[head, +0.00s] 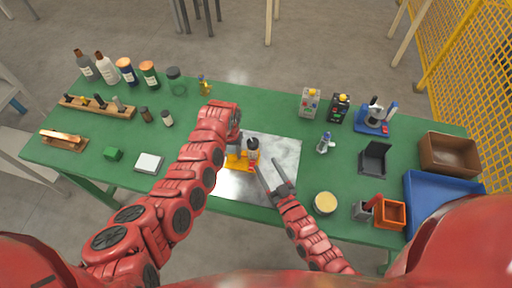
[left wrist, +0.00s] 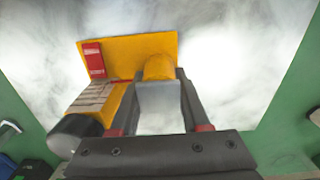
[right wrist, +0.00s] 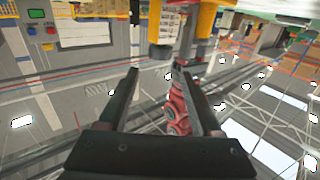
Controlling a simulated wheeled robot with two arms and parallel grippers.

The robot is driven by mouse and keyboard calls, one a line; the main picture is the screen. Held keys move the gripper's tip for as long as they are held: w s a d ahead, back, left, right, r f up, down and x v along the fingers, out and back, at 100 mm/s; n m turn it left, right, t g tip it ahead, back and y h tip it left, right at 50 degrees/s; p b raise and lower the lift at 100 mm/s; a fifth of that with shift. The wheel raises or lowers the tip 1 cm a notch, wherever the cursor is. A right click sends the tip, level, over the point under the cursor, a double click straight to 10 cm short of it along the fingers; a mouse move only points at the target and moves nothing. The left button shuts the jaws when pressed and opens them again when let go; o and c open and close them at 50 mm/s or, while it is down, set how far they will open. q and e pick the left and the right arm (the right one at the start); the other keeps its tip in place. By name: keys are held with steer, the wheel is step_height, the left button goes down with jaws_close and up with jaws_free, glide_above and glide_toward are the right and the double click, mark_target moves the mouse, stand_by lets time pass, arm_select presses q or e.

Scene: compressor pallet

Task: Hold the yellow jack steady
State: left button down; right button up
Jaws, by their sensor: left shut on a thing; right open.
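The yellow jack (head: 237,162) stands on the grey metal plate (head: 276,160) in the middle of the green table. In the left wrist view the jack (left wrist: 125,53) has a yellow base plate, a red block, a labelled body with a black cap and a yellow post. My left gripper (left wrist: 158,92) is shut on the post, one finger on each side. The left arm partly hides the jack in the head view. My right gripper (head: 269,174) is open and empty, just in front of the jack. In the right wrist view yellow jack parts (right wrist: 160,25) show beyond the open fingers.
Several bottles (head: 126,72) and a wooden rack (head: 95,107) stand at the back left. A round cream-topped pot (head: 325,203), an orange bin (head: 390,213) and a blue tray (head: 440,204) lie to the right. A small blue-and-white item (head: 325,144) stands right of the metal plate.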

mark_target(256, 148)
steer(key=x, duration=0.9)
jaws_close()
steer(key=shift+s+f+h, duration=0.1)
steer(key=shift+f+h, duration=0.05)
steer(key=shift+h, duration=0.15)
